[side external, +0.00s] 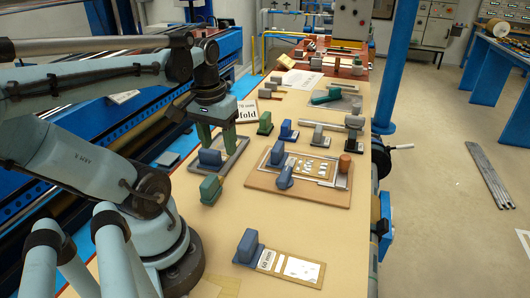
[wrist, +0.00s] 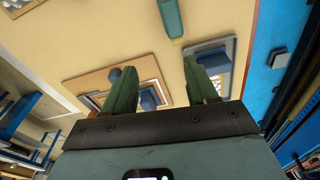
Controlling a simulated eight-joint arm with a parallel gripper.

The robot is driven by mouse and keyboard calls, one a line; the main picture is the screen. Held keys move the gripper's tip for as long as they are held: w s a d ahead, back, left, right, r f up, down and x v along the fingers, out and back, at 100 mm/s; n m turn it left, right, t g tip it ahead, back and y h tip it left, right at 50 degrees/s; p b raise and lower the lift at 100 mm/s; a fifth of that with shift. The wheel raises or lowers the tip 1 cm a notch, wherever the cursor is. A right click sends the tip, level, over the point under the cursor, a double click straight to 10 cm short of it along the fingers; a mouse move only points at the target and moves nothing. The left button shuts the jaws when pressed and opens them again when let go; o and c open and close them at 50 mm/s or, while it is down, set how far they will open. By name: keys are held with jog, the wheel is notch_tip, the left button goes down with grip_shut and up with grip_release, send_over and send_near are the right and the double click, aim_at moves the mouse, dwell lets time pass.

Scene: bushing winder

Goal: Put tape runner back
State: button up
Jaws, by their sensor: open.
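My gripper (side external: 217,143) is open and empty, with green fingers pointing down over a grey tray (side external: 236,157). A blue block-like tool (side external: 210,157) stands in that tray, close below the fingers; I cannot tell if they touch. In the wrist view, the open fingers of my gripper (wrist: 160,66) show with the tray (wrist: 228,48) partly hidden behind the right finger. A green tool with a yellowish tip (side external: 211,189) lies on the table in front of the tray. More blue tools stand on the wooden board (side external: 284,179) and by a tape card (side external: 292,268). I cannot tell which one is the tape runner.
The wooden board to the right holds a framed sheet and a brown cylinder (side external: 345,163). Several small block tools stand behind it, beside a grey metal bar (side external: 318,124). A white sign (side external: 246,110) stands behind my gripper. The table front centre is mostly clear.

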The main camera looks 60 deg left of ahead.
jog(key=w+d+m+t, duration=0.6)
jog(key=w+d, duration=0.5)
jog(key=d, duration=0.2)
jog(key=shift+w+d+f+m+h, duration=0.2)
jog(key=shift+w+d+m+h, duration=0.15)
jog(key=shift+m, duration=0.45)
